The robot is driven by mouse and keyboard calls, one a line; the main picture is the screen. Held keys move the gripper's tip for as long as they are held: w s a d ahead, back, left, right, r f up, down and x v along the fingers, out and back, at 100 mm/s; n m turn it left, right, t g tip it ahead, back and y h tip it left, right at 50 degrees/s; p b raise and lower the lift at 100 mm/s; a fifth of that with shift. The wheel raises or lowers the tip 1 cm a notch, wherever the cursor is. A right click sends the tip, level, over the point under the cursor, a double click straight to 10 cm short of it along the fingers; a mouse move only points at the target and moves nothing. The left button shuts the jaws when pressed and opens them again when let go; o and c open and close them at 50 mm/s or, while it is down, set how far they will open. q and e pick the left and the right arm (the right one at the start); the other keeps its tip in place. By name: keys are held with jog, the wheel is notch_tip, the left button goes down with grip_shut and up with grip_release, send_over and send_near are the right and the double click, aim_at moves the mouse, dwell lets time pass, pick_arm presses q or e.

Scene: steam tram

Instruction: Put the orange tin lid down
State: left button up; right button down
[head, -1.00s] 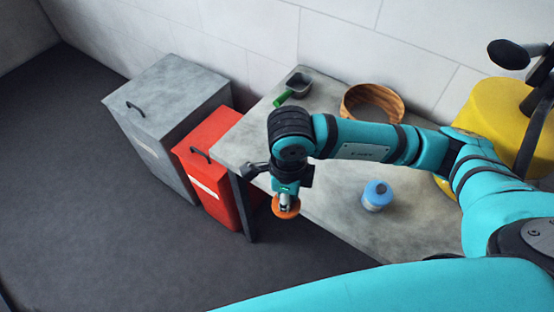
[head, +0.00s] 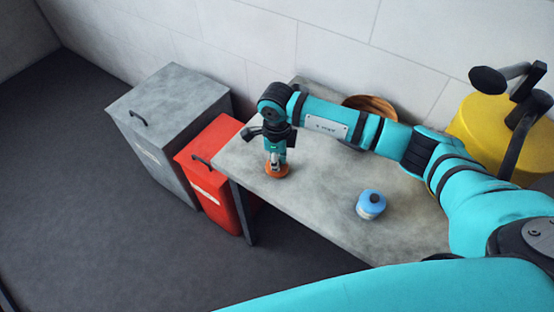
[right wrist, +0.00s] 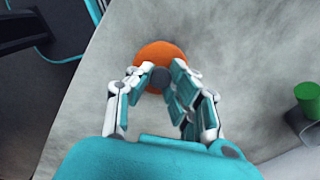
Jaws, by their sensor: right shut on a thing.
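The orange tin lid (head: 277,173) is at the left part of the grey table (head: 318,197), on or just above its top; I cannot tell if it touches. My right gripper (head: 274,160) points down over it. In the right wrist view the lid (right wrist: 163,52) shows as an orange disc with a dark grey knob (right wrist: 160,76). The right gripper's fingers (right wrist: 160,80) are shut on that knob. My left gripper is not in view.
A blue tin (head: 371,204) stands near the table's front edge. A wooden bowl (head: 370,104) is partly hidden behind my right arm. A green handle (right wrist: 308,94) shows in the right wrist view. Red (head: 212,157) and grey (head: 168,110) bins stand left of the table.

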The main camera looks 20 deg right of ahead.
jog(key=shift+f, duration=0.55)
jog(key=shift+f, duration=0.2)
jog(key=c, duration=1.3)
grip_release()
jog(key=shift+o, duration=0.2)
jog(key=shift+r, duration=0.1)
